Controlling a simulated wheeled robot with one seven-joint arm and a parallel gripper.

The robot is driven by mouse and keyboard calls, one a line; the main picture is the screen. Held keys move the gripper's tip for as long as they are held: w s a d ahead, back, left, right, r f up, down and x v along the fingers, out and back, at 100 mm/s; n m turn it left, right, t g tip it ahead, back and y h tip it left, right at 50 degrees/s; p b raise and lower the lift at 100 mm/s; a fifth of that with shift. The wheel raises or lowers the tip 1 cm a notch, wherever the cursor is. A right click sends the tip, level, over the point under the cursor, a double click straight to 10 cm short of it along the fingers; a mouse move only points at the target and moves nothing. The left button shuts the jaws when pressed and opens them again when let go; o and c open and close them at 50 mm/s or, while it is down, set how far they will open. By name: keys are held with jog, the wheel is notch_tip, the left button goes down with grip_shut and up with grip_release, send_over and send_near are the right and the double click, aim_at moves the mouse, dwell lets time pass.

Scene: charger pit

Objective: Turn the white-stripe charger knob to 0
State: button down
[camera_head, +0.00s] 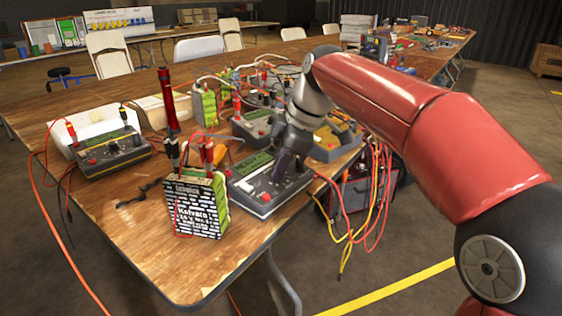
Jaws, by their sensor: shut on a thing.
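A dark grey charger (268,199) with a green display (252,165) and a red knob or plug (245,186) sits near the table's right edge. My gripper (284,172) points down onto the right part of its top panel. It is shut on the charger's knob, which the fingers hide, so its setting cannot be read. A white stripe cannot be made out clearly on this charger. Other chargers stand close by: one at the left (113,153), one behind (254,126), and a yellow-topped one (334,140) to the right.
A black-and-white labelled battery (201,207) stands upright just left of the charger. A tall red tool (168,100) rises behind it. Cables crowd the back and hang off the right edge. The wooden table (140,245) is bare at the front left.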

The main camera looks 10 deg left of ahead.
dwell(0.3)
jog(key=c, duration=1.3)
grip_release()
jog(key=shift+r, duration=0.1)
jog(key=p+v, duration=0.1)
jog(key=v, duration=0.6)
jog(key=shift+r, duration=0.25)
jog(key=shift+d, duration=0.2)
jog(key=s+d+f+m+t+h, duration=0.2)
jog(key=s+d+f+m, duration=0.6)
jog(key=d, duration=0.5)
jog(key=s+d+f+m+t+h, duration=0.2)
jog(key=s+d+f+m+t, duration=0.1)
jog(key=s+d+f+m, duration=0.6)
jog(key=s+d+m, duration=0.3)
jog(key=d, duration=0.1)
jog(key=shift+s+f, duration=0.3)
jog(key=shift+f, duration=0.05)
